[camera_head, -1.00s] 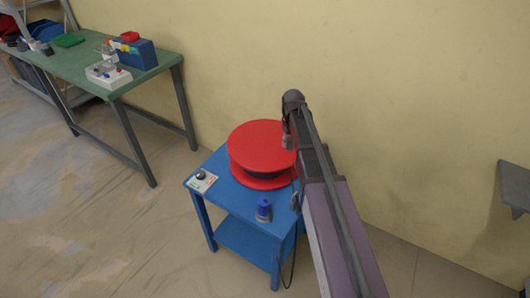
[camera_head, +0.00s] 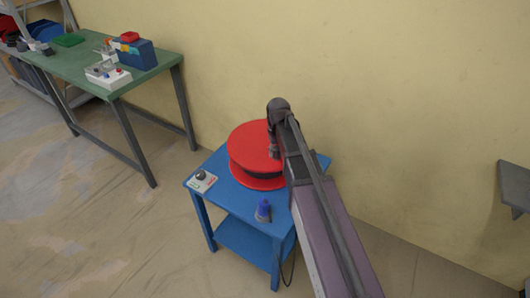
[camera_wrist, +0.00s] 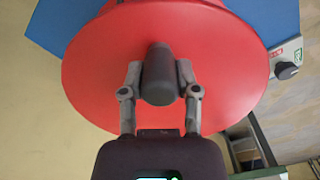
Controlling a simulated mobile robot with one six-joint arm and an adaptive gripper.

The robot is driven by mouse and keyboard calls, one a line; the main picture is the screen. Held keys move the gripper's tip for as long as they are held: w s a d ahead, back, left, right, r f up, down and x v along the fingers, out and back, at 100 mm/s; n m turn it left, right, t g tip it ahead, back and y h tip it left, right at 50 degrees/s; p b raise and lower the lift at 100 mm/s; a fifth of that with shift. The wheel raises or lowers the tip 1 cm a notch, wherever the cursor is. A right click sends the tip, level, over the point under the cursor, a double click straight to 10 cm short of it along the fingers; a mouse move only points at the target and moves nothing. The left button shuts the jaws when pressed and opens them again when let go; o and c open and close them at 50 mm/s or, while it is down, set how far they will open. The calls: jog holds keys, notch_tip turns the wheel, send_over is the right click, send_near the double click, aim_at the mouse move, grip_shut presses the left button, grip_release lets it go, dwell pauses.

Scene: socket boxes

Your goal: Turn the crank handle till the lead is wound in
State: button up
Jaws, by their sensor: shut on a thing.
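A red reel (camera_head: 251,146) stands on a small blue table, its round red top facing up; the top also fills much of the wrist view (camera_wrist: 100,65). A dark grey crank handle (camera_wrist: 159,72) stands up from this top. My gripper (camera_wrist: 158,88) is shut on the handle, one finger on each side of it. In the head view my gripper (camera_head: 273,148) is over the right part of the reel, and my arm hides some of the reel's right side. The dark lead (camera_head: 292,262) hangs down at the table's right front corner.
The blue table (camera_head: 228,200) also carries a blue cylindrical thing (camera_head: 263,210) at the front and a small white box with a dark knob (camera_head: 201,180) at the left. A green workbench (camera_head: 150,75) with boxes stands at the far left. The wall is close behind the reel.

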jog(key=shift+s, duration=0.15)
jog(key=a, duration=0.5)
jog(key=shift+a, duration=1)
jog(key=shift+w+a, duration=1.2)
jog(key=shift+a, duration=0.2)
jog(key=shift+w+a, duration=1.15)
jog(key=shift+a, duration=0.2)
jog(key=shift+w+a, duration=0.2)
jog(key=shift+w, duration=0.95)
jog(key=shift+w+a, duration=0.2)
jog(key=shift+w, duration=0.9)
jog(key=shift+w+a, duration=0.2)
jog(key=shift+w, duration=0.95)
